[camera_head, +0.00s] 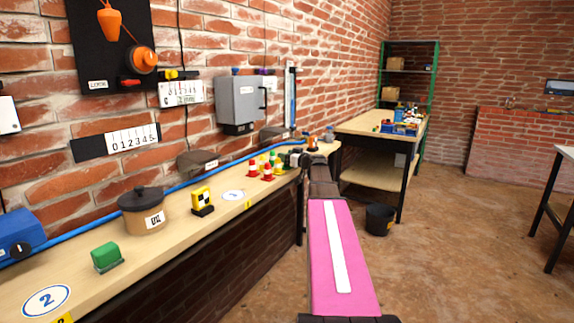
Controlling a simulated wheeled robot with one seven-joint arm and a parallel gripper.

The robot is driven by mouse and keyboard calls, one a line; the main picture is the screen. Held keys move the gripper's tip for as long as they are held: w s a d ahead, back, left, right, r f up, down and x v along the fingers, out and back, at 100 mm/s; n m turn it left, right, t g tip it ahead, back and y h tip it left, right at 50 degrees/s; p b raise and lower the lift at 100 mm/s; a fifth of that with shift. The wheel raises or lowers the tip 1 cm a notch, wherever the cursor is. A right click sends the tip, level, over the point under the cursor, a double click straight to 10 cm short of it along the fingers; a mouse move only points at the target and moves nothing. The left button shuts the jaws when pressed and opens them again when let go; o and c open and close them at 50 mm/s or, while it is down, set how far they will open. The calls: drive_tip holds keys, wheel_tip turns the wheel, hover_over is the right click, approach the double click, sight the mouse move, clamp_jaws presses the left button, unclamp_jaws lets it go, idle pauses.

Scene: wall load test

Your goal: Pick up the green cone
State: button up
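A small group of cones stands on the long wooden bench against the brick wall. Red cones with white bands (267,172) are at its front. What looks like the green cone (272,157) is small and stands behind them, partly hidden. My arm reaches forward from the bottom of the view, with a pink cover and white stripe. My gripper (298,158) appears to be at the far end of the arm, just right of the cones. It is small and dark here, and its fingers cannot be made out.
On the bench (160,242) are a green block (106,256), a lidded pot (144,213), a yellow-black block (202,201) and a blue device (20,234). A grey box (238,103) hangs above. A bucket (379,219) stands on the floor, by a cluttered table (365,125).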

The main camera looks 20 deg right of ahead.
drive_tip(key=c, duration=0.9)
drive_tip(key=shift+o, duration=0.2)
